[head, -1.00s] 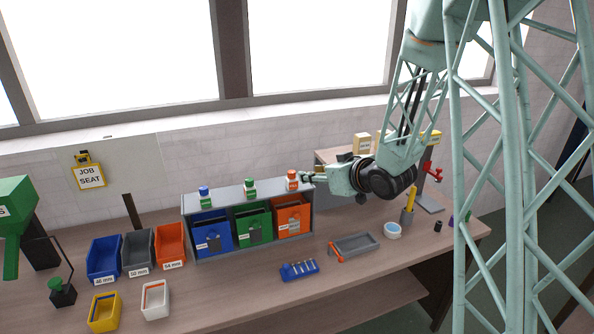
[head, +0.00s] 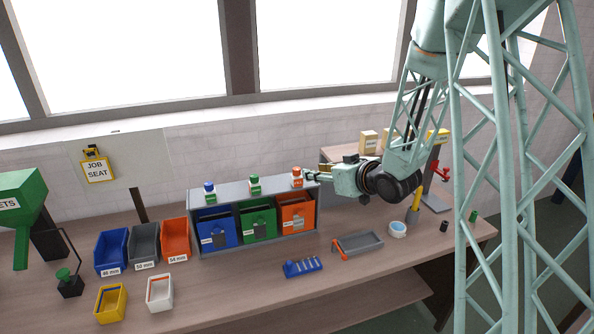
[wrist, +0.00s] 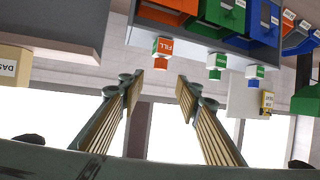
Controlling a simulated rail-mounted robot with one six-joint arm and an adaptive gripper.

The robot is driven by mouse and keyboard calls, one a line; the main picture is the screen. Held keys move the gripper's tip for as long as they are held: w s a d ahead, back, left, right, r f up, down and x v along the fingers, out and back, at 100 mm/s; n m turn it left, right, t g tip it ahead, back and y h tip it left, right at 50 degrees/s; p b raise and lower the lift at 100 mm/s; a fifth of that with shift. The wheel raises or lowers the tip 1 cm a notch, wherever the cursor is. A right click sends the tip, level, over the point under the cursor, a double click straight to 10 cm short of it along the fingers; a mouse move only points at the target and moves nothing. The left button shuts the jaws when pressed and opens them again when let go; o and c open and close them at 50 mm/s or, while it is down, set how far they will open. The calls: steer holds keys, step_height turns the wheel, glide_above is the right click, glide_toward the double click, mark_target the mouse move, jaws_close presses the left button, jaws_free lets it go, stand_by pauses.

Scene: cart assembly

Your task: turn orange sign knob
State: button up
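The orange sign knob (head: 297,175) is a small block with white and orange faces on top of the grey rack (head: 250,188), at its right end above the orange bin. In the wrist view the knob (wrist: 162,47) appears upside down with a "FILL" label, just beyond the fingertips and roughly between them. My gripper (head: 310,177) reaches in from the right, close beside the knob. In the wrist view my gripper (wrist: 157,82) is open, its two ribbed fingers apart with nothing between them. I see no contact with the knob.
A green knob (head: 254,185) and a blue knob (head: 209,188) stand farther left on the rack. Blue, green and orange (head: 296,214) bins sit in it. A grey tray (head: 358,243) and a blue block (head: 302,267) lie in front. A window is behind.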

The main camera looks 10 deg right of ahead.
mark_target(298, 169)
steer(key=shift+p+x, duration=0.7)
steer(key=shift+x, duration=5.75)
steer(key=shift+c, duration=0.7)
steer(key=c, duration=0.7)
